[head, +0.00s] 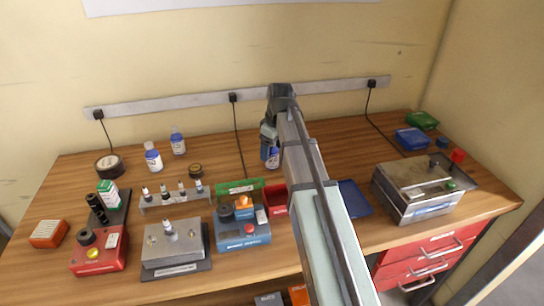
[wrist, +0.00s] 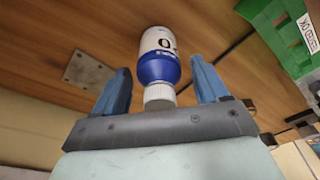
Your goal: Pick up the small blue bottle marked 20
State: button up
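A small bottle with a white cap, a blue body and a white label (wrist: 158,62) stands in front of my gripper in the wrist view, cap towards the palm. A "0" and part of another mark show on its label; the full number is not readable. My gripper (wrist: 161,72) is open, with one blue finger on each side of the bottle and a visible gap. In the head view my gripper (head: 269,135) is over the back middle of the table, and the bottle (head: 273,158) shows just below it, partly hidden. Two other blue-and-white bottles (head: 153,157) (head: 178,141) stand at the back left.
A green bin (head: 240,187) and a red bin (head: 275,198) lie in front of the bottle; the green bin's edge also shows in the wrist view (wrist: 283,38). A rack of small vials (head: 174,198) stands left. A metal box (head: 415,190) stands right. A cable hangs behind.

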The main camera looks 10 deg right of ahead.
jog(key=c, duration=1)
jog(key=shift+r, duration=0.1)
jog(key=shift+c, duration=0.2)
